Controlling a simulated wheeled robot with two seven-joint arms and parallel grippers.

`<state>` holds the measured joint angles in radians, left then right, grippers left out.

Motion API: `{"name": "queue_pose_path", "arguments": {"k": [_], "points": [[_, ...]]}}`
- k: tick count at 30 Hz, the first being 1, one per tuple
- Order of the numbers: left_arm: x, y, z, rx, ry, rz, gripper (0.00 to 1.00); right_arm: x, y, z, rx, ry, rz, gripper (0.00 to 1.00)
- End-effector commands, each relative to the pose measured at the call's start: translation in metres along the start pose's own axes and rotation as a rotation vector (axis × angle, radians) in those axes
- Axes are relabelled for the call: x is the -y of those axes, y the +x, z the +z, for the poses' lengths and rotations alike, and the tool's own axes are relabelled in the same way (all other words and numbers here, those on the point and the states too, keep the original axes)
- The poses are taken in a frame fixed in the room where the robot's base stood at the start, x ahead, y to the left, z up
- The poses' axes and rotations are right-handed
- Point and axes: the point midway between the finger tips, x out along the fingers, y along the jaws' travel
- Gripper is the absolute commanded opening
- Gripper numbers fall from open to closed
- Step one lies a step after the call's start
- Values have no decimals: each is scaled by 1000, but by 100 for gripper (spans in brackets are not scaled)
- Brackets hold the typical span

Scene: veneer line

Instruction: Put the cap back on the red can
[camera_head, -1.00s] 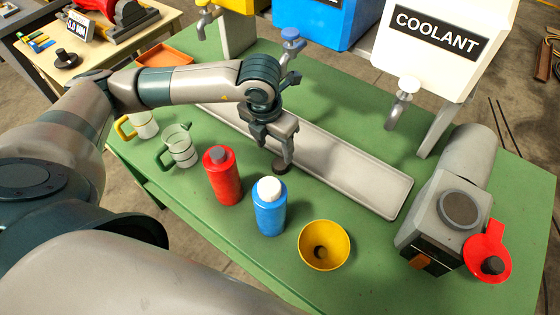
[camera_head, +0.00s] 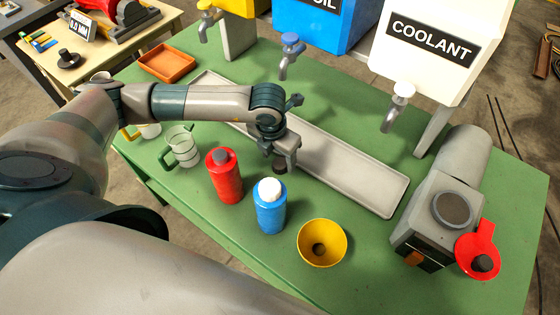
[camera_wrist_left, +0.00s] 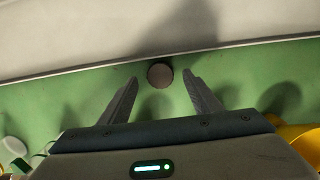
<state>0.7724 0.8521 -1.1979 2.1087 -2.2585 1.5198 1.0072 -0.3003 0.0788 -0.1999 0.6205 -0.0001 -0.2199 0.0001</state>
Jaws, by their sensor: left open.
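The red can (camera_head: 225,180) stands upright on the green table, with a grey top. A small dark round cap (camera_head: 280,168) lies on the table between the blue bottle and the long tray. In the left wrist view the cap (camera_wrist_left: 160,75) shows as a grey-brown disc between my fingertips. My left gripper (camera_wrist_left: 161,77) is open above the table, one finger on each side of the cap, with a gap on both sides. In the head view my left gripper (camera_head: 282,160) is just over the cap and partly hides it. My right gripper is not in view.
A blue bottle (camera_head: 269,212) with a white top and a yellow funnel (camera_head: 322,243) stand in front. A long grey tray (camera_head: 350,178) lies behind the cap. Clear jugs (camera_head: 182,150) stand left of the can. A grey machine (camera_head: 436,220) and red funnel (camera_head: 478,245) are at right.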

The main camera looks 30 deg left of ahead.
Motion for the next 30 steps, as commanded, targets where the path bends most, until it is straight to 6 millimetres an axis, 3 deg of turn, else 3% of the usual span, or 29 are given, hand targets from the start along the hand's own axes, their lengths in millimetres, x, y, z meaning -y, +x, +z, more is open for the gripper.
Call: {"name": "queue_pose_path", "arguments": {"k": [7,21,23,27,30], "points": [[0,22,0,-2,0,0,58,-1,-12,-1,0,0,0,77],[0,24,0,0,0,0,58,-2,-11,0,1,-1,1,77],[0,24,0,0,0,0,48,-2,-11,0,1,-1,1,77],[0,24,0,0,0,0,15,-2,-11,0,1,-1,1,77],[0,24,0,0,0,0,14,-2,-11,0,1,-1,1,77]]}}
